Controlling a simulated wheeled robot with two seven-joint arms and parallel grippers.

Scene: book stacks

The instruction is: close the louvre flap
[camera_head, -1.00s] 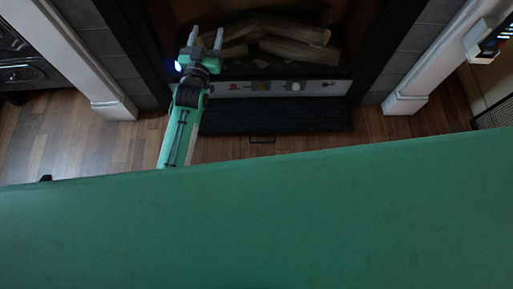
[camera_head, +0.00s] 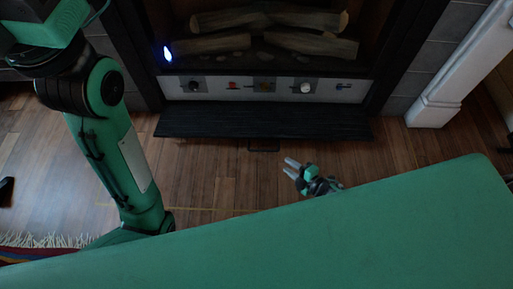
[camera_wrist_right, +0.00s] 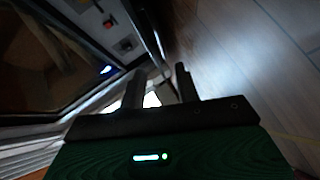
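The louvre flap (camera_head: 262,122) is a long black slatted panel. It is folded down and out below the fireplace opening, with a thin handle (camera_head: 263,150) at its front edge. Above it a pale control strip (camera_head: 235,87) with knobs lies exposed; it also shows in the right wrist view (camera_wrist_right: 122,45). My right gripper (camera_head: 290,168) is in front of the flap, apart from it, low over the wooden floor. Its two fingers are spread and empty, also in the right wrist view (camera_wrist_right: 158,88). My left arm fills the left side; its gripper is hidden.
The firebox with logs (camera_head: 267,18) is behind the strip, with a blue light (camera_head: 168,53) at its left. A white pillar base (camera_head: 435,110) stands on the right. Wooden floor (camera_head: 220,175) in front of the flap is clear. A fringed rug (camera_head: 45,241) lies lower left.

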